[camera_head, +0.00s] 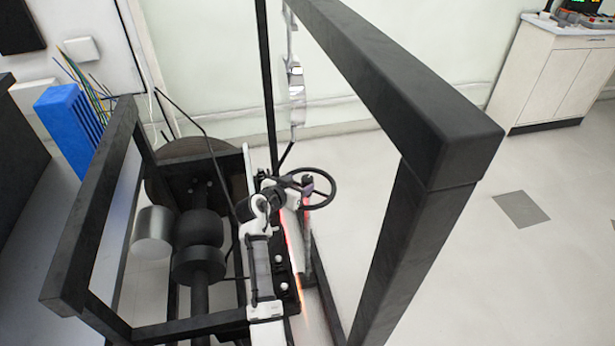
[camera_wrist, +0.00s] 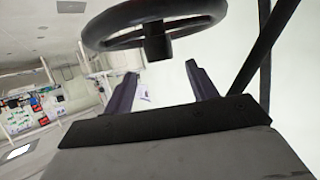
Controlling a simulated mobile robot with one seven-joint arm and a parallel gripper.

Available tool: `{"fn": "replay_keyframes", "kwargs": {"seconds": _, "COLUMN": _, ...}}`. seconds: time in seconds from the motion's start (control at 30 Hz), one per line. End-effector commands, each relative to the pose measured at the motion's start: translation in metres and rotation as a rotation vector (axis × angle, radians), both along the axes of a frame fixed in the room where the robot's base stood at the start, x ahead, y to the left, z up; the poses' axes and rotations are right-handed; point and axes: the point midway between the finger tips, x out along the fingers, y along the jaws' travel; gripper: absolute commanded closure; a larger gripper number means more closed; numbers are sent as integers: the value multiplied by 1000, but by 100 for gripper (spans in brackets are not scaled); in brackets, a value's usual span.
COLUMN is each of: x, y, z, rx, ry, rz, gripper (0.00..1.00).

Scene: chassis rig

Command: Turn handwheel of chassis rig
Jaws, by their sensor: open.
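The handwheel (camera_head: 334,189) is a black ring with spokes, near the middle of the head view, mounted on the chassis rig (camera_head: 432,105). It also shows at the top of the wrist view (camera_wrist: 196,27), partly cut off by the picture edge. My gripper (camera_head: 307,186) is at the wheel's left and middle part in the head view, and overlaps it there. In the wrist view my gripper (camera_wrist: 160,80) has two dark purple fingers spread apart, with nothing seen between them. The wheel lies above the fingertips in that view; I cannot tell whether they touch.
Thick black beams of the rig stand around my arm at left and right. A blue slotted block (camera_head: 72,125) and a silver cylinder (camera_head: 152,232) are at the left. A white cabinet (camera_head: 560,75) stands at the back right. Open floor lies right of the rig.

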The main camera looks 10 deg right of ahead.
Motion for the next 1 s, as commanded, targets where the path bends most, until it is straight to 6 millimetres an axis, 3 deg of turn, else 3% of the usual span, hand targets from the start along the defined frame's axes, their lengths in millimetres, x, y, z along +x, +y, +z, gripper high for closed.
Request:
{"fn": "replay_keyframes", "kwargs": {"seconds": 0.3, "x": 34, "y": -34, "z": -19, "rx": 1, "ry": -1, "rz": 0, "gripper": 43}}
{"fn": "replay_keyframes", "kwargs": {"seconds": 0.77, "x": 42, "y": -41, "z": -24, "rx": 1, "ry": -1, "rz": 2, "gripper": 43}}
{"fn": "replay_keyframes", "kwargs": {"seconds": 1.0, "x": 41, "y": -41, "z": -24, "rx": 1, "ry": -1, "rz": 2, "gripper": 71}}
